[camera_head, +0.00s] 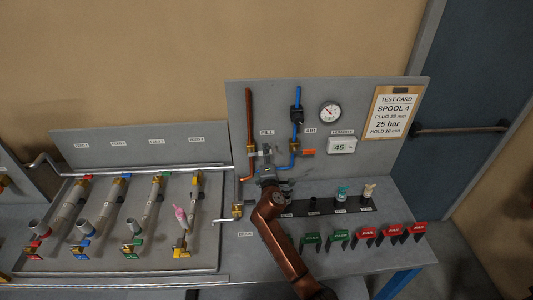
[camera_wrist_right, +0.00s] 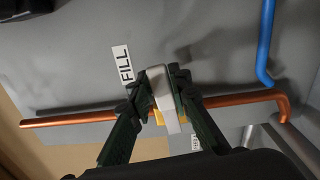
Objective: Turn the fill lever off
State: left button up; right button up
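The fill lever (camera_head: 266,149) is a pale grey handle below the FILL label (camera_head: 267,132), on the copper pipe on the upright panel. In the right wrist view the fill lever (camera_wrist_right: 164,100) sits between the dark fingers of my right gripper (camera_wrist_right: 160,84). The fingertips appear to touch it on both sides, with a yellow brass part behind it. In the head view my right gripper (camera_head: 268,174) is just below the lever and partly hidden by my copper-coloured arm. My left gripper is in neither view.
The blue AIR pipe (camera_head: 296,133) stands right of the lever, with a gauge (camera_head: 330,112) and a display (camera_head: 341,146) beyond. Red and green tags (camera_head: 364,236) line the bench front. Several coloured spools (camera_head: 72,203) lie on the left.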

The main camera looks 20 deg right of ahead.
jog(key=o, duration=0.3)
jog(key=shift+o, duration=0.2)
jog(key=shift+s+f, duration=0.1)
jog(key=shift+s, duration=0.05)
jog(key=v, duration=1.1)
jog(key=shift+s, duration=0.4)
jog(key=shift+a, duration=0.15)
jog(key=shift+c, duration=0.2)
